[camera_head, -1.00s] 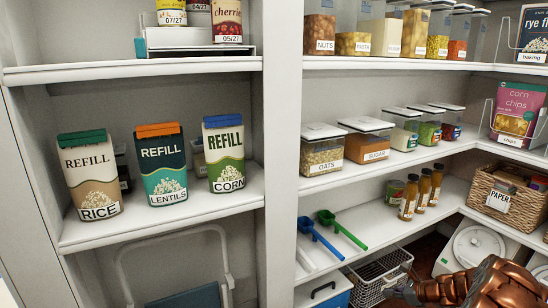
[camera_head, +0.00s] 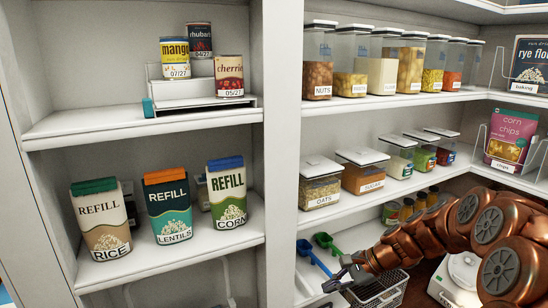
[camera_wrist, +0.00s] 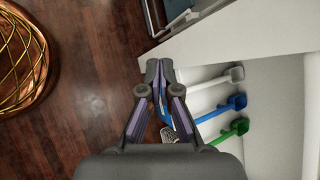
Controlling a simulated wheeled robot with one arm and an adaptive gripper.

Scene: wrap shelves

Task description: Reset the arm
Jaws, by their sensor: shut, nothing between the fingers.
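My gripper (camera_head: 339,281) is at the end of my copper-coloured arm, low in the head view, in front of the lower right shelf. In the wrist view my gripper (camera_wrist: 159,66) has its fingertips together with nothing held. A blue scoop (camera_head: 312,256) and a green scoop (camera_head: 328,243) lie on the shelf behind it. In the wrist view, the white scoop (camera_wrist: 218,84), blue scoop (camera_wrist: 222,109) and green scoop (camera_wrist: 230,132) lie on the shelf to the right of the fingers. My arm hides part of the lower right shelves.
Refill bags of rice (camera_head: 101,220), lentils (camera_head: 168,207) and corn (camera_head: 227,191) stand on the left shelf. Oats (camera_head: 320,185) and sugar (camera_head: 362,172) containers stand on the right shelf. A wire basket (camera_head: 380,290) is below my gripper. A gold wire basket (camera_wrist: 22,60) stands on the wooden floor.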

